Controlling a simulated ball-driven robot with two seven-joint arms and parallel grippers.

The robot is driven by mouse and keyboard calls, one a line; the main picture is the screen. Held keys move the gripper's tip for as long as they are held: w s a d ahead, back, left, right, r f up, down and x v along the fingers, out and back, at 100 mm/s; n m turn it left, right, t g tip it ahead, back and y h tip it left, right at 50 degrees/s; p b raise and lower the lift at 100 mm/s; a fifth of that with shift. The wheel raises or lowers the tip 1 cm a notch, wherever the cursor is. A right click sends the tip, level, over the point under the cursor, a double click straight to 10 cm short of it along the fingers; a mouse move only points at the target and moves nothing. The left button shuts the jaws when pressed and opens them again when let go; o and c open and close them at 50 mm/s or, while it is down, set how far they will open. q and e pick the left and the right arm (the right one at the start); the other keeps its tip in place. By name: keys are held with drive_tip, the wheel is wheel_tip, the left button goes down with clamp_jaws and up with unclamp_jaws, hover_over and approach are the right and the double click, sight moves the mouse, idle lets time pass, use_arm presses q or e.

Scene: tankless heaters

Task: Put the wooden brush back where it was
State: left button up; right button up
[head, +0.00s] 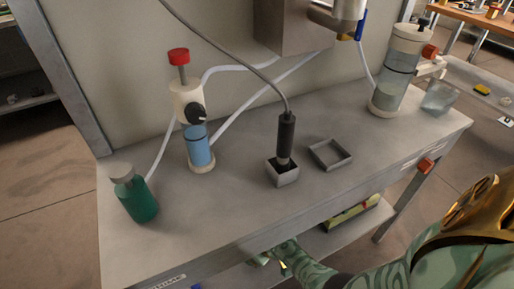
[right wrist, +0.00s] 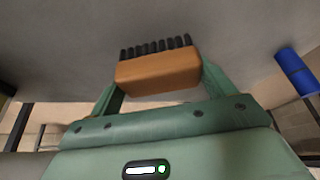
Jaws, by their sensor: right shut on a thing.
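The wooden brush (right wrist: 158,74) has an orange-brown block and a row of black bristles. It sits crosswise between the two green fingers of my right gripper (right wrist: 160,84), which is shut on it. The bristles point away from the palm, towards a grey surface in the right wrist view. In the head view my right gripper (head: 268,257) is low at the front edge of the grey workbench (head: 240,215), partly hidden by that edge. The brush cannot be made out there. My left gripper is not in view.
On the bench stand a green bottle (head: 136,200), a blue-filled cylinder (head: 199,150), a small square holder (head: 283,174) with a black-handled tool, an empty square tray (head: 331,154) and a clear cylinder (head: 394,85). A lower shelf (head: 318,243) is below. A blue cylinder (right wrist: 297,74) is at right.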

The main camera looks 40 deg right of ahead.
drive_tip(key=shift+s+f+b, duration=0.25)
drive_tip(key=shift+f+b, duration=0.1)
drive_tip(key=shift+f, duration=0.9)
drive_tip(key=shift+w+f, duration=0.1)
drive_tip(key=shift+r, duration=0.25)
drive_tip(key=shift+c, duration=0.3)
drive_tip(key=shift+f, duration=0.25)
drive_tip(key=o, duration=0.9)
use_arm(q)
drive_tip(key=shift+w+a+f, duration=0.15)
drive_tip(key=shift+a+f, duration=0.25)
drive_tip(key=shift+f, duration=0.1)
use_arm(e)
drive_tip(key=shift+r, duration=0.15)
